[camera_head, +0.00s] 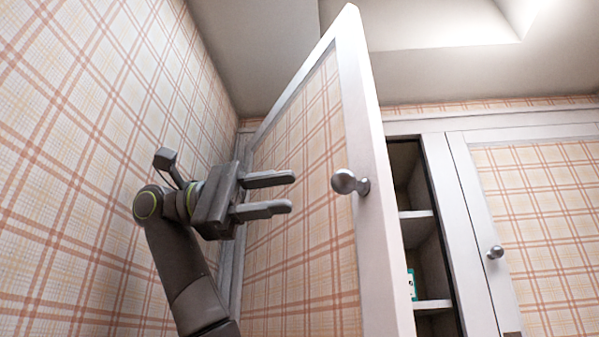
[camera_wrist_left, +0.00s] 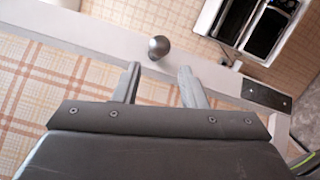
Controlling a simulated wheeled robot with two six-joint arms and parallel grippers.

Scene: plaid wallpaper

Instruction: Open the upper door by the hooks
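The upper door (camera_head: 305,200) has plaid panels in a white frame and stands swung open toward me. Its round metal knob (camera_head: 345,183) sits on the white edge strip; the knob also shows in the left wrist view (camera_wrist_left: 159,46), just beyond the fingertips. My left gripper (camera_head: 292,193) is open and empty, in front of the door's plaid face and left of the knob, apart from it. It also shows in the left wrist view (camera_wrist_left: 160,72), with a gap between its fingers. My right gripper is in neither view.
Behind the door is a cabinet with white shelves (camera_head: 430,306) and a small green item (camera_head: 411,284). A second, closed plaid door (camera_head: 545,220) with a knob (camera_head: 495,252) is on the right. A plaid wall (camera_head: 80,180) stands close on the left.

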